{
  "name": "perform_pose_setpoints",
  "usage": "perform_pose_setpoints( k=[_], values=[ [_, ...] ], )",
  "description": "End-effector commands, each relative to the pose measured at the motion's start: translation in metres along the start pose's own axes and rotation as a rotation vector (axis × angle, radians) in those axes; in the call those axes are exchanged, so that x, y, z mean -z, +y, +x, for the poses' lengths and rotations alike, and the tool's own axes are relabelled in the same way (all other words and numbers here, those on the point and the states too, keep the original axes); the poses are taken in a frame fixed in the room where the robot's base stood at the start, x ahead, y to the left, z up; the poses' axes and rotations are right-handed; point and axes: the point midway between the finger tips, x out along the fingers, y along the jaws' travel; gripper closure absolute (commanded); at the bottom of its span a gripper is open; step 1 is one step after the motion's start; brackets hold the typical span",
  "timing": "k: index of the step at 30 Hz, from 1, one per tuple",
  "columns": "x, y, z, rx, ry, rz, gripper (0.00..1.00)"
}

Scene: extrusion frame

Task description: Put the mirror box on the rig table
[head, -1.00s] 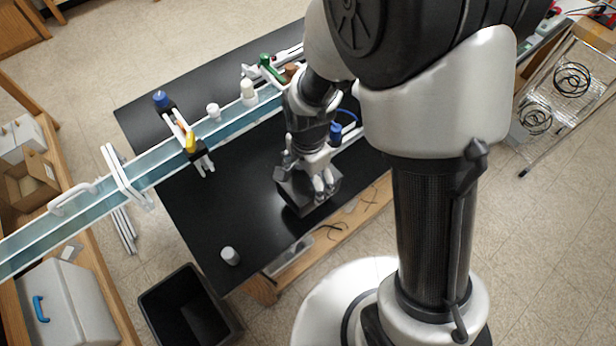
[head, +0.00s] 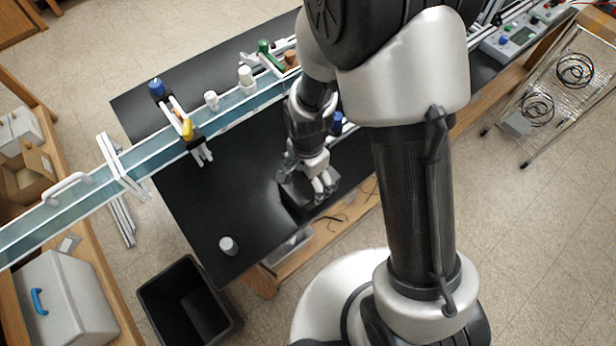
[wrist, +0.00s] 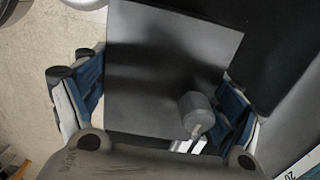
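The mirror box appears as a dark grey box (head: 297,194) at the front edge of the black rig table (head: 215,205). Its flat grey face (wrist: 165,70) fills the middle of the wrist view, with a small grey round knob (wrist: 197,113) low on its right. My gripper (head: 318,182) is at the box from above. In the wrist view its blue-padded fingers (wrist: 165,85) lie along the left and right sides of the box and appear to touch it. The underside of the box is hidden, so I cannot tell whether it rests on the table.
A long glass channel (head: 75,205) crosses the table's back, with clamps and a yellow-topped part (head: 187,128). A small white-grey cylinder (head: 229,246) stands at the front left corner. A black bin (head: 187,305) is on the floor. The table's left middle is clear.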

Motion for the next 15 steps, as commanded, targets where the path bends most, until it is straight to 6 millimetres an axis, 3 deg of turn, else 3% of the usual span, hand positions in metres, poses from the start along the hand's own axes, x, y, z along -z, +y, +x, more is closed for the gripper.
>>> perform_pose_setpoints(
  k=[5,15],
  values=[
    [0.0,-0.0001,-0.0005,0.0,0.0,0.0,0.0],
    [0.0,-0.0001,-0.0008,0.0,0.0,0.0,0.0]
  ],
)
